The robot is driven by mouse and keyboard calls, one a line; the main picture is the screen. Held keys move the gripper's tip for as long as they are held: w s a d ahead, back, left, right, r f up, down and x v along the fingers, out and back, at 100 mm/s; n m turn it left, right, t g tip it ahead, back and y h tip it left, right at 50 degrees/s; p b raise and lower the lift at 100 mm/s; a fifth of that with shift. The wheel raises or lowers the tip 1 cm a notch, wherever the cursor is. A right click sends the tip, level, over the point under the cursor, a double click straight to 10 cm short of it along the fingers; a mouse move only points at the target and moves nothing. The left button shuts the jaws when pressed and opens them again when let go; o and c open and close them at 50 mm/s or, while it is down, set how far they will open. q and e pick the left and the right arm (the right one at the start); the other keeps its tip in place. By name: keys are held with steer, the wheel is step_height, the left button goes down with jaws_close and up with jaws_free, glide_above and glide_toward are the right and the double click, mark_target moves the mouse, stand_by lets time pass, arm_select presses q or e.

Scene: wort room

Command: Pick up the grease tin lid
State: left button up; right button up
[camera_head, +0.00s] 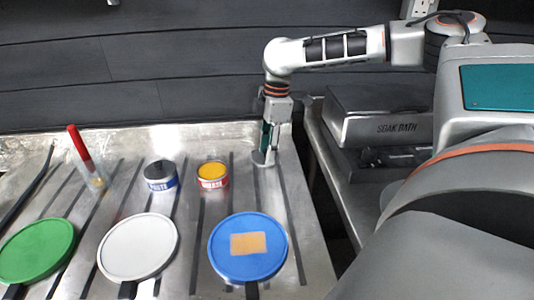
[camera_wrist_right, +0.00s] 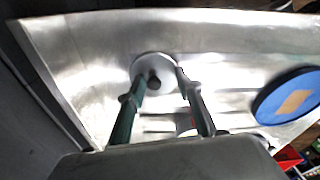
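The grease tin lid (camera_wrist_right: 150,63) is a pale grey disc with a dark knob, lying on the metal tabletop. In the head view its edge (camera_head: 259,159) shows beneath my right gripper (camera_head: 269,148). The gripper points down over it. In the right wrist view the two fingers (camera_wrist_right: 159,77) are apart, one on each side of the knob; whether they touch the lid is unclear. The open grease tin (camera_head: 212,183), red-labelled with yellow content, stands to the left of the lid. My left gripper is not in view.
A blue-and-white paste tin (camera_head: 160,178) and a clear cup (camera_head: 96,182) with a red-handled tool stand further left. Green (camera_head: 36,251), white (camera_head: 138,248) and blue (camera_head: 247,263) round paddles lie in front. A soak bath box (camera_head: 375,128) stands right of the table.

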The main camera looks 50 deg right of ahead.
steer(key=shift+s+f, duration=0.1)
steer(key=shift+f, duration=0.15)
jaws_close()
steer(key=shift+r, duration=0.1)
